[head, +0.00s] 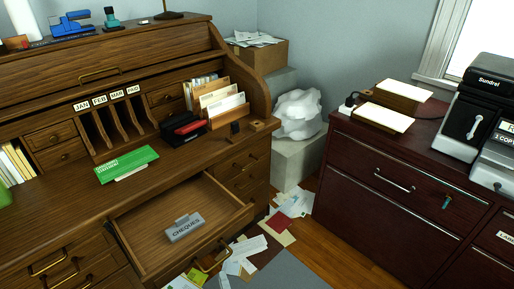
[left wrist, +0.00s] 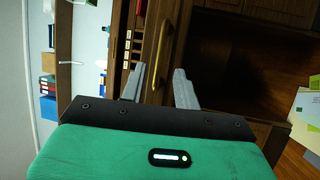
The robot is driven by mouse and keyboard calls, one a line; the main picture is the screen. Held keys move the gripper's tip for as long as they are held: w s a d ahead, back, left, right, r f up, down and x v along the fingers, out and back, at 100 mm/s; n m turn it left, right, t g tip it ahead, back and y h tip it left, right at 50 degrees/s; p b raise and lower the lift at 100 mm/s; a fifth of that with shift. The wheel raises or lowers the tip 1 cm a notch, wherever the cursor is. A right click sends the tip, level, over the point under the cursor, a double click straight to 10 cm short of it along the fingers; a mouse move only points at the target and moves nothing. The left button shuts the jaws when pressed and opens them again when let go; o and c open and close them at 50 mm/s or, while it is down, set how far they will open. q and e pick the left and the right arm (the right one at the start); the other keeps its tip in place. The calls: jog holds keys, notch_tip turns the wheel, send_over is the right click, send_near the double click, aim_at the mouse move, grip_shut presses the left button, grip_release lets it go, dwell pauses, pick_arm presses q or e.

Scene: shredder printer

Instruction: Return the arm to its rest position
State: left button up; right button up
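My left gripper (left wrist: 160,82) shows in the left wrist view, with its two grey fingers apart and nothing held between them. A brass handle (left wrist: 161,40) on a wooden front appears beyond the fingertips, and I see no contact with it. I cannot make out either gripper in the head view. My right gripper is not in view.
The wooden roll-top desk (head: 130,60) has an open drawer (head: 135,222) holding a grey CHEQUES box (head: 184,228). A green booklet (head: 127,165) lies on the desk. Papers (head: 245,250) litter the floor. A dark red cabinet (head: 390,185) carries a black Sundrel machine (head: 480,105).

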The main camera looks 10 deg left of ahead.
pick_arm(q)
jog(key=shift+w, duration=0.1)
